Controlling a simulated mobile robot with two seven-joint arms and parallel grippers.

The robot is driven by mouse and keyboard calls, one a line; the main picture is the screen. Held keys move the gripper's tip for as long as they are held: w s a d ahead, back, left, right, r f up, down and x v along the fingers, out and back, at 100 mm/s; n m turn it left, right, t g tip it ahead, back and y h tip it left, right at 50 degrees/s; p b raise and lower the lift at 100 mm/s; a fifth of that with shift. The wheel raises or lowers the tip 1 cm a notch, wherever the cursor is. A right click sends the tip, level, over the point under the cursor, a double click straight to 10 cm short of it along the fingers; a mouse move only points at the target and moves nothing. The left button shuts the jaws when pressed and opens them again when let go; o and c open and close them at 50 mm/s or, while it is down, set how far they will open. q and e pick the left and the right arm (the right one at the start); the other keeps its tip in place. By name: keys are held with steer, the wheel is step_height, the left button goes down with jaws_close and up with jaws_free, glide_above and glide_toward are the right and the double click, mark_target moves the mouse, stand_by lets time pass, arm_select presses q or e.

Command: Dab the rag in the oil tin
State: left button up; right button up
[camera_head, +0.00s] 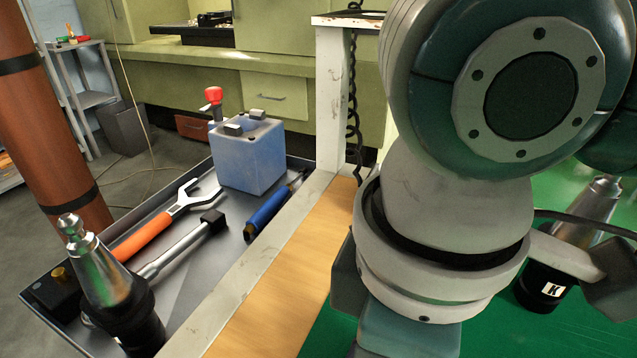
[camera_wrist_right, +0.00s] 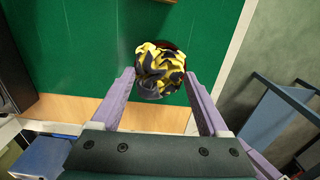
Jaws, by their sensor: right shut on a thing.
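A crumpled yellow and dark blue rag (camera_wrist_right: 160,68) is between the fingers of my right gripper (camera_wrist_right: 160,78) in the right wrist view. The gripper is shut on the rag, above the green surface. A dark red-brown rounded edge (camera_wrist_right: 181,48) shows behind the rag; it may be the oil tin, but the rag covers most of it. I cannot tell whether the rag touches it. In the head view my right arm blocks the rag and the gripper. My left gripper is in neither view.
The green mat (camera_head: 330,335) borders a wooden strip (camera_head: 275,290). A metal tool holder (camera_head: 550,285) stands near my arm at right. The left tray holds a blue box (camera_head: 248,160), an orange wrench (camera_head: 150,235), a blue-handled tool (camera_head: 268,212) and another tool holder (camera_head: 110,285).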

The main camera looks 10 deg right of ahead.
steer(key=shift+f, duration=0.1)
stand_by(0.7)
steer(key=shift+d+f+p, duration=0.1)
steer(key=shift+p, duration=0.2)
stand_by(0.6)
step_height(320, 180, up, 7)
steer(key=p, duration=0.9)
steer(key=shift+r, duration=0.2)
stand_by(0.4)
